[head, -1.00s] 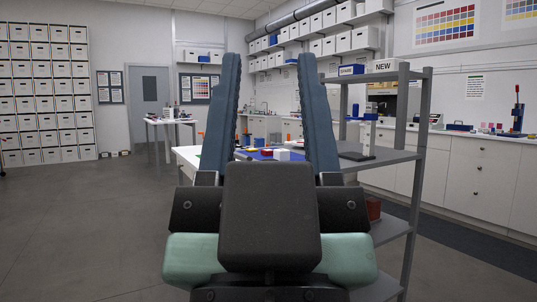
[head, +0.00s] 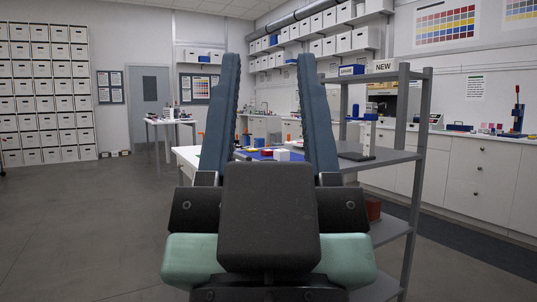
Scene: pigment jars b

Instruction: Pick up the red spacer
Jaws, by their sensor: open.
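My gripper (head: 269,56) rises in the middle of the head view, its two long blue-grey fingers wide apart with nothing between them close by. Beyond it, seen between the fingers, a white table (head: 188,155) carries a blue surface and several small items. One is a small red piece (head: 266,153) beside a white block (head: 282,155). It is too small and far to tell whether it is the red spacer. My gripper is well short of the table and touches nothing. The fingers and gripper body hide part of the table.
A grey shelf rack (head: 415,150) stands close on the right, with a reddish box (head: 373,209) on a lower shelf. White cabinets (head: 480,180) line the right wall. Another table (head: 170,122) stands farther back. The floor (head: 90,220) on the left is clear.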

